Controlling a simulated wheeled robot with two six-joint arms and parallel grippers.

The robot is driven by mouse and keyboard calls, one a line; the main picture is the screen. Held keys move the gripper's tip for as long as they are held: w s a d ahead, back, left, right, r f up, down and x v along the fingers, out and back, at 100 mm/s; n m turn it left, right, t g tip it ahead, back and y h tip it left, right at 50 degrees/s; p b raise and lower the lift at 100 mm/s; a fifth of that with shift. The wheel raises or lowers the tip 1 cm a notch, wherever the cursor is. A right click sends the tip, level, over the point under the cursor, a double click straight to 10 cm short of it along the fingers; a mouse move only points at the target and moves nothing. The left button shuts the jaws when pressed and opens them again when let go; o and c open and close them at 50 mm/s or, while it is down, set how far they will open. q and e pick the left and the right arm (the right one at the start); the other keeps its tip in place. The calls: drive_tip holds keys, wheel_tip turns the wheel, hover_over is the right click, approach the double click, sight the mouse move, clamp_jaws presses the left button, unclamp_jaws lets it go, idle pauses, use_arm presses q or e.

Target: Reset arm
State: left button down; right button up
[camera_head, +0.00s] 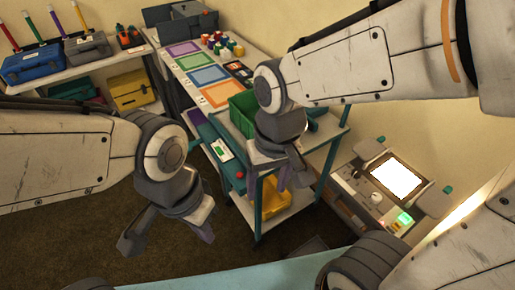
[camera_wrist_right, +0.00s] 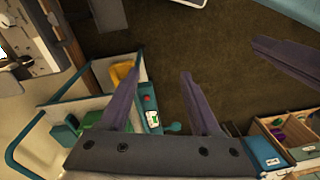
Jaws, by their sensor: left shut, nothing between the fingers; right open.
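My left gripper (camera_head: 206,235) hangs over the dark floor left of the cart. It is shut and empty, its purple finger pointing down. My right gripper (camera_head: 292,183) is in front of the teal-framed cart (camera_head: 330,150), fingers pointing down. In the right wrist view its two purple fingers (camera_wrist_right: 161,75) are spread apart with nothing between them. A purple finger of my left gripper (camera_wrist_right: 287,60) also shows at the right of that view. Both arms are bent and raised.
The cart holds a green bin (camera_head: 243,112) on top and a yellow bin (camera_head: 276,198) below. A table with coloured mats (camera_head: 208,75) stands behind. A shelf with toolboxes (camera_head: 30,64) is back left. A lit panel (camera_head: 397,178) is at right. Floor at lower left is clear.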

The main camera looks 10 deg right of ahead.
drive_tip(key=shift+s+a+n, duration=0.25)
drive_tip(key=shift+s+n, duration=0.05)
drive_tip(key=shift+s, duration=0.1)
drive_tip(key=s+a+f+n, duration=0.1)
drive_tip(key=s+a+n, duration=0.1)
drive_tip(key=s+n, duration=0.2)
drive_tip(key=shift+s+a+n, duration=0.25)
drive_tip(key=shift+s+n, duration=0.15)
drive_tip(key=shift+s, duration=0.45)
drive_tip(key=shift+f, duration=0.1)
